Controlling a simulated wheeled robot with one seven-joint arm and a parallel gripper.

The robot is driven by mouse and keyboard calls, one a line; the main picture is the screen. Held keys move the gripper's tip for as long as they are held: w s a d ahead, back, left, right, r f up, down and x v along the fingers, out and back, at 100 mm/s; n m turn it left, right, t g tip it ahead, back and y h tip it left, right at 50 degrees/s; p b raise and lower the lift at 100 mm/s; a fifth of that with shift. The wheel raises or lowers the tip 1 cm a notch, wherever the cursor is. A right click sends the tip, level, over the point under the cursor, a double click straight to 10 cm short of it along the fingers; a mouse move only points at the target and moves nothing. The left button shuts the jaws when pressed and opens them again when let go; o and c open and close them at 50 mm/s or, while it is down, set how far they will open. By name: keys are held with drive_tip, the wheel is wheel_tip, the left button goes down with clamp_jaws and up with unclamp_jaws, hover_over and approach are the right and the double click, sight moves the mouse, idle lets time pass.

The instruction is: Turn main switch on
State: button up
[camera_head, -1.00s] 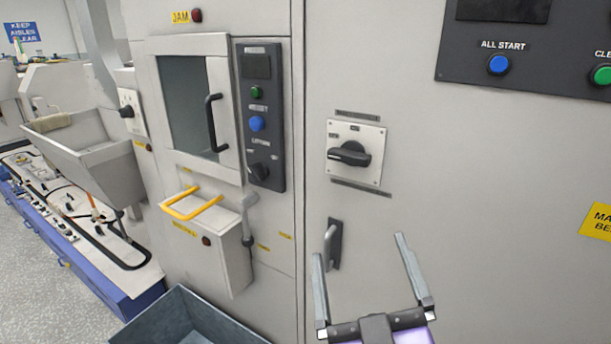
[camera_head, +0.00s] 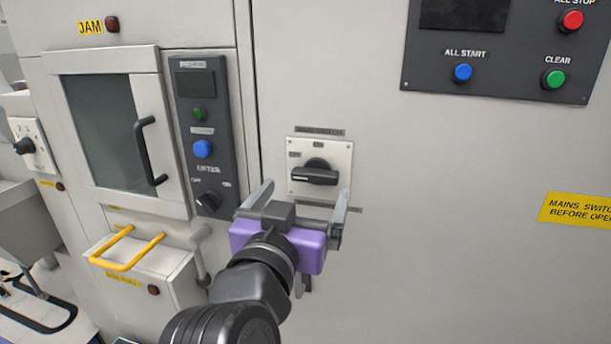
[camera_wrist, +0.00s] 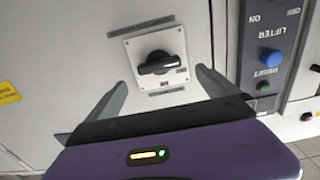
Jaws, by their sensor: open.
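The main switch is a black rotary knob (camera_head: 316,174) on a square pale plate (camera_head: 304,152), mounted on the grey cabinet front. Its handle lies close to horizontal. In the wrist view the knob (camera_wrist: 158,62) shows upside down on its plate (camera_wrist: 133,47), framed between my fingers. My gripper (camera_head: 302,196) is open and empty, just below and in front of the plate, with one finger to either side. The fingers appear apart from the knob. In the wrist view my gripper (camera_wrist: 160,90) points toward the plate.
Left of the switch is a dark panel (camera_head: 215,130) with a smaller black knob (camera_head: 208,202). A door with a black handle (camera_head: 145,150) and a yellow bar (camera_head: 125,262) stand further left. A button panel (camera_head: 500,75) is at upper right. The cabinet face right of the switch is flat.

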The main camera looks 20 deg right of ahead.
sight(313, 178)
drive_tip(key=p+x, duration=0.1)
drive_tip(key=x, duration=0.5)
drive_tip(key=shift+w+d, duration=0.15)
drive_tip(key=shift+d, duration=0.05)
drive_tip(key=c, duration=1.4)
drive_tip(key=shift+o, duration=0.2)
